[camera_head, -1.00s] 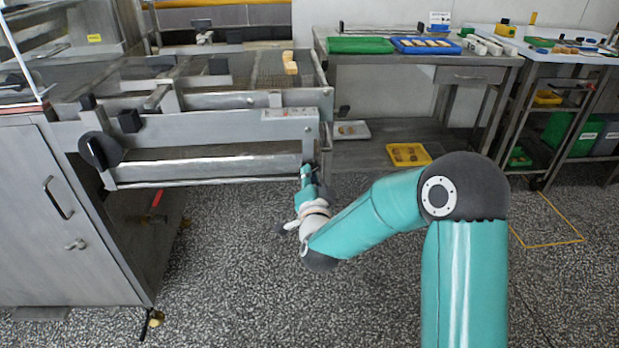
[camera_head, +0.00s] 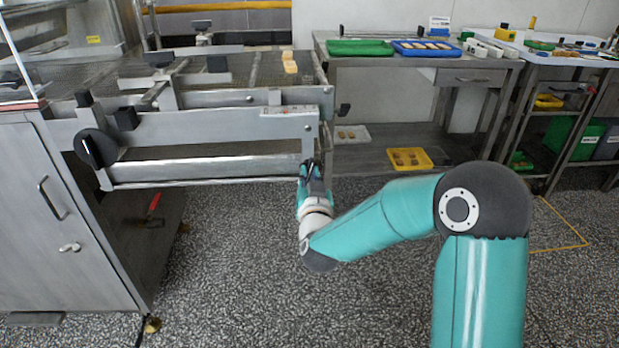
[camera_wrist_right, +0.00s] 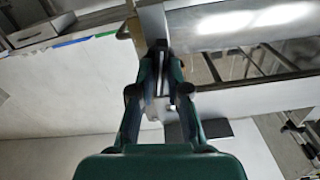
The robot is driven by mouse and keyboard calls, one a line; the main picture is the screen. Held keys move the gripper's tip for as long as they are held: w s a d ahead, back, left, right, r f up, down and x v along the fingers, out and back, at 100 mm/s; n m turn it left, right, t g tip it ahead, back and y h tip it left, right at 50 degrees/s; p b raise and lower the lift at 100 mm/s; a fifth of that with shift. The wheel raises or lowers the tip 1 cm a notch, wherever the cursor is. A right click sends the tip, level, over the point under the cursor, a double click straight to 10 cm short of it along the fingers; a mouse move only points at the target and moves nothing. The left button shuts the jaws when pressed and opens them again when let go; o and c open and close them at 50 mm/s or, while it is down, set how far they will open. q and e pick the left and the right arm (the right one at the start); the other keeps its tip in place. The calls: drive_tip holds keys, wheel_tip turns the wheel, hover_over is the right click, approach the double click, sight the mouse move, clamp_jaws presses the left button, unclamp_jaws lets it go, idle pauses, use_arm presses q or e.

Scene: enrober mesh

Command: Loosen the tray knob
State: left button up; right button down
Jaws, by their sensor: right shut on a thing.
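My right gripper (camera_head: 312,168) is at the lower end of the upright plate (camera_head: 310,131), at the right end of the steel enrober frame. Its fingers are shut on a small part there, which I take to be the tray knob; the fingers hide most of it. In the right wrist view the fingertips (camera_wrist_right: 161,52) close together at the end of a metal bar, and the knob cannot be made out clearly. My left gripper is not in view.
A large black dial (camera_head: 97,148) and black blocks sit on the enrober's front. Another small dark knob (camera_head: 344,110) sticks out at its right end. A steel table (camera_head: 400,154) with trays stands behind right. The speckled floor below my arm is clear.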

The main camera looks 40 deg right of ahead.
drive_tip(key=shift+f+n, duration=0.1)
drive_tip(key=shift+n, duration=0.9)
drive_tip(key=c, duration=1.2)
unclamp_jaws()
drive_tip(key=shift+s+a, duration=0.1)
drive_tip(key=v, duration=0.7)
drive_tip(key=shift+s, duration=0.1)
